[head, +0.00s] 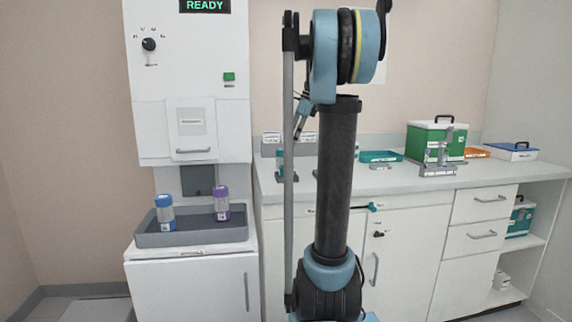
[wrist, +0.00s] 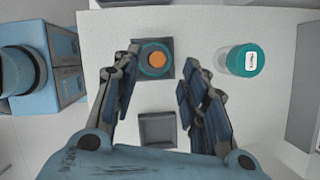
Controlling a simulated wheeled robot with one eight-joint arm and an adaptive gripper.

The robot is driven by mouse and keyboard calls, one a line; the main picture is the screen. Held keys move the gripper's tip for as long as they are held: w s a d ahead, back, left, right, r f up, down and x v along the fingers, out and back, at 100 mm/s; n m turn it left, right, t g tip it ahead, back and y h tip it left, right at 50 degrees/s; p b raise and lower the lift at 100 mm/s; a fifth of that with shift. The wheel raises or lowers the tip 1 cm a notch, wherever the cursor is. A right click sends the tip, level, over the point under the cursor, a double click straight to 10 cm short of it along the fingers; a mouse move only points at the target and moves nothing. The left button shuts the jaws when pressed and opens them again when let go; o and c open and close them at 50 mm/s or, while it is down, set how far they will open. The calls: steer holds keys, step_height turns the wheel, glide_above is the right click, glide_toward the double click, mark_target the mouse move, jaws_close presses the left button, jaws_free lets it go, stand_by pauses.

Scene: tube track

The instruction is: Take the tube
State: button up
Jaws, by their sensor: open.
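In the wrist view my gripper (wrist: 158,90) is open, with its two dark jointed fingers apart and nothing held. An upright tube-like object with an orange centre and a teal ring (wrist: 157,59), seen from above, is in a dark square holder (wrist: 139,73). It lies ahead of and between the fingertips in the picture; its height and any contact cannot be judged. A clear container with a teal cap and a white label (wrist: 246,60) is to the right of the fingers. In the head view a blue-capped tube (head: 165,213) and a purple-capped tube (head: 221,204) stand in a grey tray (head: 191,239).
An empty square socket (wrist: 157,130) lies between the fingers on the white surface. A blue block (wrist: 66,62) stands at the left. In the head view, a machine reading READY (head: 190,90) stands left, and a counter (head: 390,180) holds a green box (head: 436,141). My arm hides part of it.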

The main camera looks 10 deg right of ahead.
mark_target(287, 151)
steer(key=shift+x, duration=3.3)
steer(key=shift+s, duration=0.15)
steer(key=c, duration=0.9)
